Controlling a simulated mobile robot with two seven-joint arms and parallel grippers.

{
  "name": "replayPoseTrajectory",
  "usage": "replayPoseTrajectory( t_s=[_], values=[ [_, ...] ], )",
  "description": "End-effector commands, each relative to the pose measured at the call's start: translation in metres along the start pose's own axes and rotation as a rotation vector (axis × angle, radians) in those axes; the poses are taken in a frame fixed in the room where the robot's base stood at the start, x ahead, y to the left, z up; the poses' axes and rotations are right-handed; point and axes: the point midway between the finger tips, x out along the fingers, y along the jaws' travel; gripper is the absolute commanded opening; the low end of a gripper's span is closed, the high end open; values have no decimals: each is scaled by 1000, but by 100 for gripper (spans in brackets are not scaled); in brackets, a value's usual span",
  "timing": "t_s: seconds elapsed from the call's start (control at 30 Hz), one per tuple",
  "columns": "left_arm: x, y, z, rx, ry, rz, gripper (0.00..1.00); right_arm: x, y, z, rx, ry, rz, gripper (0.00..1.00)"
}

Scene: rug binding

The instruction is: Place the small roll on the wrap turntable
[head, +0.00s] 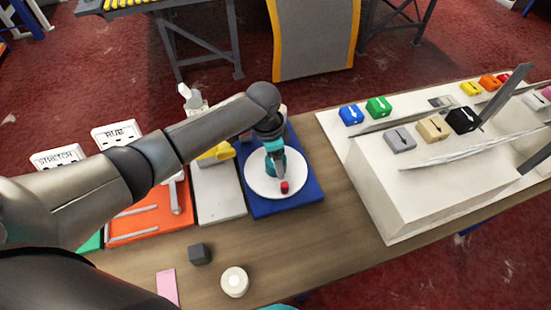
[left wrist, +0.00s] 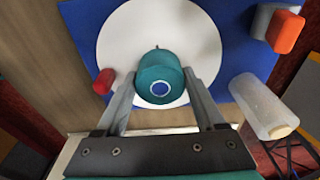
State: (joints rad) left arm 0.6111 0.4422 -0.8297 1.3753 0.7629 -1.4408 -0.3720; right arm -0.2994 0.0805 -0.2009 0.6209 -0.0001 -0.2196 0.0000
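The wrap turntable (head: 257,184) is a white disc on a blue base; it also shows in the left wrist view (left wrist: 120,35). The small roll (left wrist: 160,78) is teal with a pale ring around its core. It is over the middle of the disc, and its end faces the wrist camera. My left gripper (left wrist: 160,72) has one finger against each side of the roll and looks shut on it. In the head view my gripper (head: 280,175) points down at the disc and partly hides the roll. Whether the roll's underside touches the disc is hidden.
A small red piece (head: 284,187) is at the disc's near edge. A clear film roll (left wrist: 262,105) stands beside the blue base. A grey board (head: 220,195) and an orange tray (head: 145,222) lie left. A dark cube (head: 200,254) and a white round item (head: 235,281) sit in front.

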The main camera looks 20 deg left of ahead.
Motion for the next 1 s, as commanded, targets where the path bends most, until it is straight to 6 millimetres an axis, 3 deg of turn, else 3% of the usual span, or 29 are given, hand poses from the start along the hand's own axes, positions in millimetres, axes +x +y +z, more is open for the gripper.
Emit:
replayPoseTrajectory(
  t_s=[0.03, 0.2, 0.57, 1.0],
  values=[
    [0, 0, 0, 0, 0, 0, 78, 0, -1, 0, 0, 0, -1, 50],
    [0, 0, 0, 0, -1, 1, 97, 0, -2, 0, 0, 0, -2, 50],
    [-8, 0, 0, 0, 0, 0, 98, -2, -2, 0, 1, 0, -2, 50],
    [-95, 0, -1, 1, 2, -1, 98, -19, -1, -2, 2, -1, -2, 50]
  ],
)
